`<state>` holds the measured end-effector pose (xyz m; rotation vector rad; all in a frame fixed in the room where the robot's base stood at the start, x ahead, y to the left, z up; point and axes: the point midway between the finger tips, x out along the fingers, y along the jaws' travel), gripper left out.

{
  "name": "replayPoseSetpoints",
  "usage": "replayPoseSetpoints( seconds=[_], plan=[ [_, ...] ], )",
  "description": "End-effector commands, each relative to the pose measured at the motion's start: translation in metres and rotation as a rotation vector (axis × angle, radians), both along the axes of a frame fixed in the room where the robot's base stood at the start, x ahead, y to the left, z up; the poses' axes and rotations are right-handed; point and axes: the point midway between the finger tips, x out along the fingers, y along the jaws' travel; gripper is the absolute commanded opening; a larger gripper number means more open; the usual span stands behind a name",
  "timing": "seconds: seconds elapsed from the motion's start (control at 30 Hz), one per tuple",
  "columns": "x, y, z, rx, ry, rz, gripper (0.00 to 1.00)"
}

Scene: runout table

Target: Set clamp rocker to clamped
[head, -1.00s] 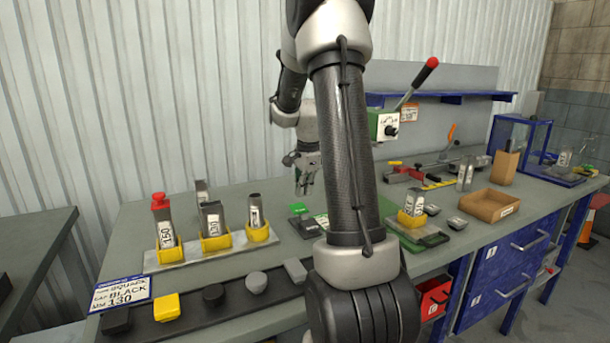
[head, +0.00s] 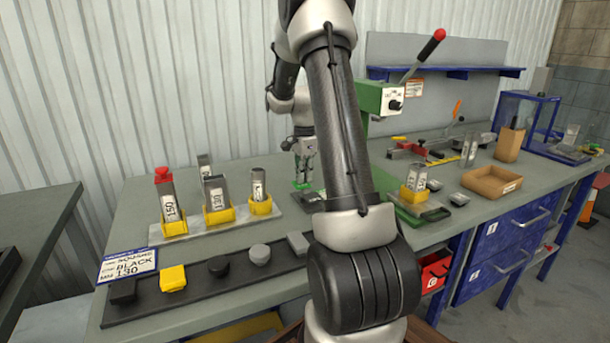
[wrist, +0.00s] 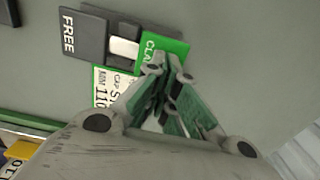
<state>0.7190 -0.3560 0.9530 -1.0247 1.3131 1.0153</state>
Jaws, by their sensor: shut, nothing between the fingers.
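The clamp rocker shows in the wrist view as a dark half marked FREE (wrist: 84,36), a pale middle piece (wrist: 124,47) and a green half (wrist: 172,46) whose lettering is partly hidden. My gripper (wrist: 167,62) is shut and empty, with its fingertips at the lower edge of the green half. I cannot tell whether the tips touch it or which half is pressed down. In the head view my gripper (head: 303,178) points down at the green part (head: 299,186) on the bench, and my arm hides what lies to the right.
A label card (wrist: 101,86) lies beside the rocker. A green press with a red-knobbed lever (head: 432,47) stands behind my arm. Yellow holders (head: 217,215) with metal pieces stand to the left. A cardboard tray (head: 492,183) lies to the right.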

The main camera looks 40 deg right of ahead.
Motion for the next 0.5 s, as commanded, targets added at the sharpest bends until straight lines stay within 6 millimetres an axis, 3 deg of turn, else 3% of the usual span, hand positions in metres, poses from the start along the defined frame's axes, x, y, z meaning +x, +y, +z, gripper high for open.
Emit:
replayPoseSetpoints(
  seconds=[0.17, 0.5],
  plan=[
    [0.0077, -0.0019, -0.0123, 0.010, 0.044, -0.001, 0.00],
    [0.0083, -0.0020, -0.0126, 0.010, 0.041, -0.001, 0.00]
  ],
)
